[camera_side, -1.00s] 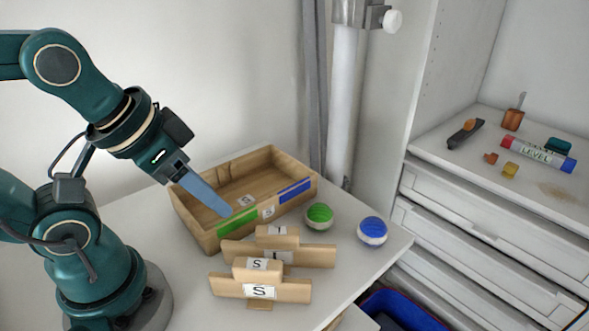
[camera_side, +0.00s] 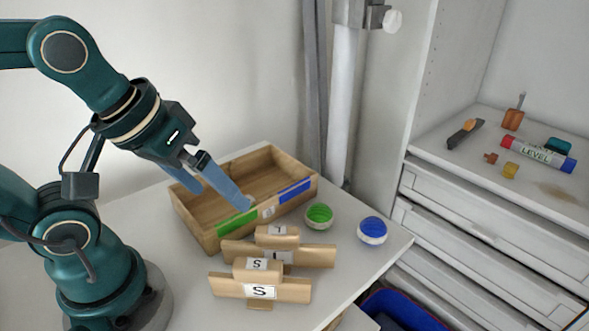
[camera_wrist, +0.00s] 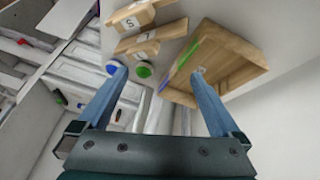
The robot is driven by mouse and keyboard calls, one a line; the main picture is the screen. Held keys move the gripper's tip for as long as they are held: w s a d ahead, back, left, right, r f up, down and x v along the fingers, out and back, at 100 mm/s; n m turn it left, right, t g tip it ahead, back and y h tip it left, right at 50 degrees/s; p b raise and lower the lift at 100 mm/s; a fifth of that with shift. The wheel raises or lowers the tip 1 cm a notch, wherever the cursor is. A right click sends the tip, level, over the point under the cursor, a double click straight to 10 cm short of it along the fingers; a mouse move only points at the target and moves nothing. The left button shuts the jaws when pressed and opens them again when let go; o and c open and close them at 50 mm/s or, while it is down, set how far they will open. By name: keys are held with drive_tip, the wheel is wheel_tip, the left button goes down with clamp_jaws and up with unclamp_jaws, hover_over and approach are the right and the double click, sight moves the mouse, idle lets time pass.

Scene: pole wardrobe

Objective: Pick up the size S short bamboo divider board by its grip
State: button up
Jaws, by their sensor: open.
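The size S bamboo divider board (camera_side: 225,287) stands on the white table at the front, with an S label on its face and another on its raised grip block (camera_side: 244,272). In the wrist view the S board (camera_wrist: 116,19) is at the top. A second board (camera_side: 318,256) with a similar grip stands just behind it; it also shows in the wrist view (camera_wrist: 170,30). My gripper (camera_side: 220,196) is open and empty, above the wooden box and apart from both boards. Its two blue fingers show spread in the wrist view (camera_wrist: 158,72).
The open wooden box (camera_side: 185,222) has green and blue strips on its front rim. Shelves with small items are at right.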

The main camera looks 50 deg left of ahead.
drive_tip(key=n, duration=0.2)
drive_tip(key=n+g, duration=0.4)
drive_tip(key=g, duration=0.1)
hover_over(257, 264)
drive_tip(key=f, duration=0.4)
drive_tip(key=shift+w+a+f, duration=0.25)
drive_tip(key=shift+a+f, duration=0.05)
drive_tip(key=shift+f, duration=0.05)
drive_tip(key=shift+s+d+f+m, duration=0.15)
drive_tip(key=shift+f, duration=0.3)
drive_tip(key=shift+s+d+f+m, duration=0.15)
drive_tip(key=shift+f, duration=2.4)
